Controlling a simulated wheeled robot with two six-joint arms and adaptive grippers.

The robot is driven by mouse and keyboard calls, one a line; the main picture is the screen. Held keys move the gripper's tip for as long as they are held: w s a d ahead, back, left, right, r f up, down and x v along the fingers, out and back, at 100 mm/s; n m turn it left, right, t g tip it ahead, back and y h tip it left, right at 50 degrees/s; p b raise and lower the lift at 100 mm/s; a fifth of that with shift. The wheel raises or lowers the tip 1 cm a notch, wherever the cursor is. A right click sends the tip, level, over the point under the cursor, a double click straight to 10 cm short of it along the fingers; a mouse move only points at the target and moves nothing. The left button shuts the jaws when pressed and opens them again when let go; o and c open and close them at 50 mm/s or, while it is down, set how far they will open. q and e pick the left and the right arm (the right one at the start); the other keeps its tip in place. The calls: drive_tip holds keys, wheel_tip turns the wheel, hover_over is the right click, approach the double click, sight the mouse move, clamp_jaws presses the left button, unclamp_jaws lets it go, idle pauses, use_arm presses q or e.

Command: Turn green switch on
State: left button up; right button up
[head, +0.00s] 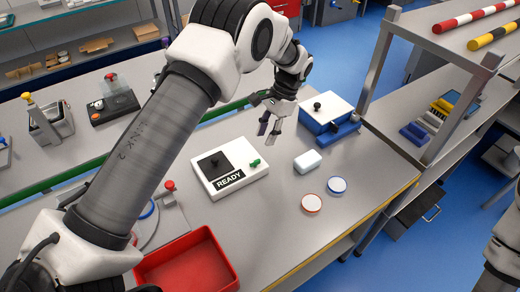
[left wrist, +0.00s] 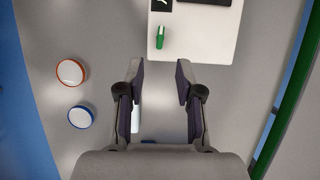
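The green switch (head: 254,163) sits on the right part of a white box (head: 233,184) labelled READY, which also carries a black square panel. In the left wrist view, the green switch (left wrist: 161,37) stands near the white box's lower left corner (left wrist: 200,52). My left gripper (head: 268,130) hangs above the table, behind the box in the head view. In the left wrist view its two fingers (left wrist: 160,70) are spread with nothing held between them, and the switch lies just beyond the fingertips. My right gripper is out of view; only part of my right arm shows at the right edge.
A white block (head: 307,161), a red-rimmed disc (head: 311,204) and a blue-rimmed disc (head: 337,185) lie right of the box. A blue and white box (head: 328,113) stands behind them. A red tray (head: 187,262) is at the front.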

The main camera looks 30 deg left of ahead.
use_arm(q)
drive_tip(key=shift+v, duration=1)
